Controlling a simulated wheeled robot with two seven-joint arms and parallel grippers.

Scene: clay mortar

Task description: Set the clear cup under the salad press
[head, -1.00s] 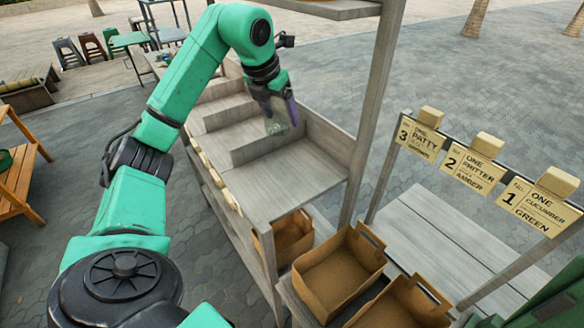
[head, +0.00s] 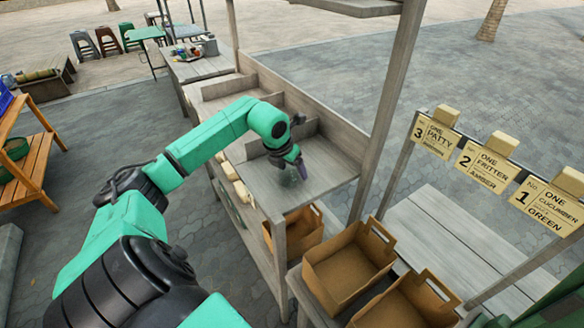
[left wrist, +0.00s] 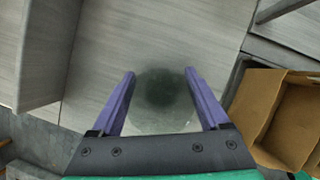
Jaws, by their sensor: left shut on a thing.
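My left gripper (head: 300,166) is shut on the clear cup (head: 290,174), over the flat near section of the grey wooden counter (head: 331,168). In the left wrist view the cup (left wrist: 163,104) is a see-through, dark-tinted round shape between the two purple fingers (left wrist: 160,74). I cannot tell whether its base touches the counter or hangs just above it. I cannot make out a salad press in either view. My right gripper is not in view.
Wooden dividers (head: 225,88) split the counter's far part. Brown paper boxes (head: 345,268) stand below its near right end. A post (head: 388,110) rises at its right edge. Numbered signs (head: 482,165) hang at right. A far table (head: 200,68) holds small items.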

